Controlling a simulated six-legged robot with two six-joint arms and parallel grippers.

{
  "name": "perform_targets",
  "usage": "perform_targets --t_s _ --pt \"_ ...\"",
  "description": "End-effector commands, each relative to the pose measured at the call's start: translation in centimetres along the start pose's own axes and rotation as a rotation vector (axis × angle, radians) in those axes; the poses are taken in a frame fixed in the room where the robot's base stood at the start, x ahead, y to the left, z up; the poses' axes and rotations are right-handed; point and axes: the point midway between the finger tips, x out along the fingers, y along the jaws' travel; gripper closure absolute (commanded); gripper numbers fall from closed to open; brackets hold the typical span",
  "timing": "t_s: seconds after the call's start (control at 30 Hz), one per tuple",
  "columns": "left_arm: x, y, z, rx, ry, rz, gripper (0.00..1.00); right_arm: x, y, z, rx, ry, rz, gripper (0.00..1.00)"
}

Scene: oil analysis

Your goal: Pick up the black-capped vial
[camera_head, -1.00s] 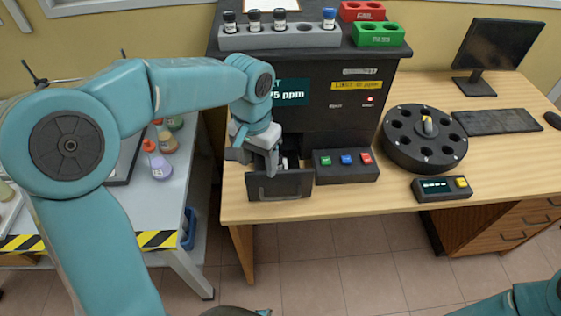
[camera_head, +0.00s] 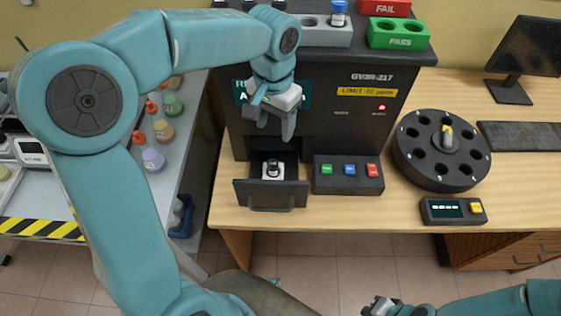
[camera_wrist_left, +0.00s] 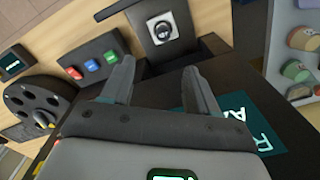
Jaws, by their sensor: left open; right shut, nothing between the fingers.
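A black-capped vial (camera_head: 272,166) stands in a white holder inside the open drawer (camera_head: 270,196) of the dark analyser. In the left wrist view the vial (camera_wrist_left: 162,29) shows from above, beyond my fingertips. My left gripper (camera_head: 275,128) is open and empty, above and behind the drawer, in front of the analyser's face. Its two spread fingers also show in the left wrist view (camera_wrist_left: 158,78). My right gripper (camera_head: 378,306) is shut and empty at the bottom edge, low and away from the bench.
A button box (camera_head: 348,176) stands right beside the drawer. A black carousel (camera_head: 442,150) and a small display box (camera_head: 452,211) are further right. On the analyser are a rack with a blue-capped vial (camera_head: 338,12), a green PASS block (camera_head: 398,34) and a red FAIL block (camera_head: 386,7).

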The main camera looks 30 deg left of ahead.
Motion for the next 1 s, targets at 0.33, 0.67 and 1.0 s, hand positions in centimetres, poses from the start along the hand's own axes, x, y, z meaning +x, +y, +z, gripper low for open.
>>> perform_targets --t_s 0.33,0.67,1.0 --pt "6.2 0.0 0.9 0.001 -0.006 0.000 0.40 0.6 0.2 0.0 0.000 -0.001 0.000 1.00" --pt "11.0 0.1 0.7 0.000 -0.001 0.000 0.40 0.9 0.3 0.0 0.000 -0.001 0.000 1.00" --pt "15.6 -0.3 0.3 0.001 -0.004 0.000 0.40 0.7 0.3 0.0 0.000 -0.001 0.000 1.00"
